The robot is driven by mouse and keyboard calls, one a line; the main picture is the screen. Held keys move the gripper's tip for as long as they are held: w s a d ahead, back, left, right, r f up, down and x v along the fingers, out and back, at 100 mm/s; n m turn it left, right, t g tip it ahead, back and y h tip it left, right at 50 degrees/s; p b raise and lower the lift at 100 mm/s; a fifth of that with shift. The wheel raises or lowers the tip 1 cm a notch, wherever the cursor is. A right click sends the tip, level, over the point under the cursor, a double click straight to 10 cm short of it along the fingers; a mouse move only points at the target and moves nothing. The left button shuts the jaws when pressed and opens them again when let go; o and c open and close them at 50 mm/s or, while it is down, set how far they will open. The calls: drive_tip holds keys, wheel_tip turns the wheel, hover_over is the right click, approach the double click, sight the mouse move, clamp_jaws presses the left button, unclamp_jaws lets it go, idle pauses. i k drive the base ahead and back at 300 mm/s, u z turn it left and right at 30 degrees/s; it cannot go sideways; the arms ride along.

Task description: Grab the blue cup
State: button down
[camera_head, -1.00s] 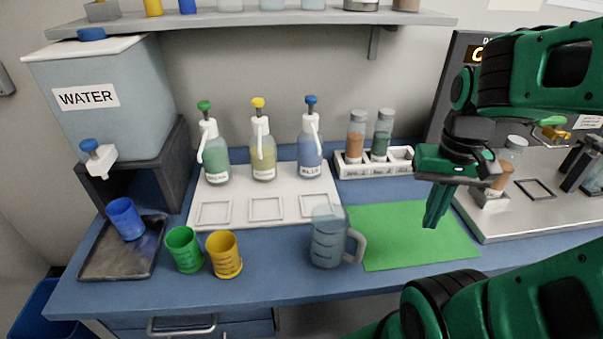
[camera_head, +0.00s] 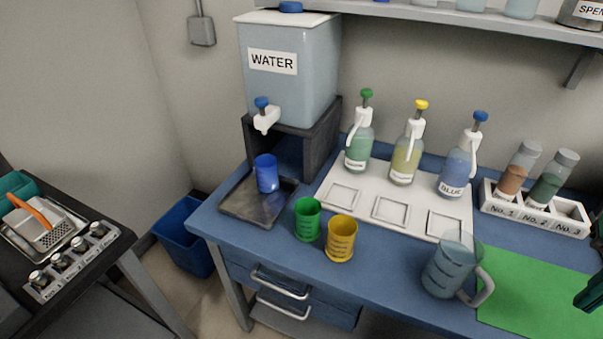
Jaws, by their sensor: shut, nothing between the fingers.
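The blue cup (camera_head: 267,174) stands upright on the dark tray (camera_head: 240,204) under the tap of the water tank (camera_head: 290,75). It is open at the top, and its contents cannot be seen. The green cup (camera_head: 307,220) and the yellow cup (camera_head: 341,238) stand on the blue bench just right of the tray. Only the green tip of my gripper (camera_head: 590,291) shows at the right edge, above the green mat. It is shut and far from the blue cup; the rest is out of frame.
A clear jug (camera_head: 452,266) stands near the bench's front. Three pump bottles stand behind on a white board (camera_head: 333,222). A rack (camera_head: 535,212) holds two vials. A blue bin (camera_head: 184,236) sits on the floor left of the bench. A dark table (camera_head: 92,275) stands at left.

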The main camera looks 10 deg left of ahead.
sight(266, 165)
drive_tip(key=z, duration=2.35)
drive_tip(key=k, duration=1.65)
drive_tip(key=u, duration=1.4)
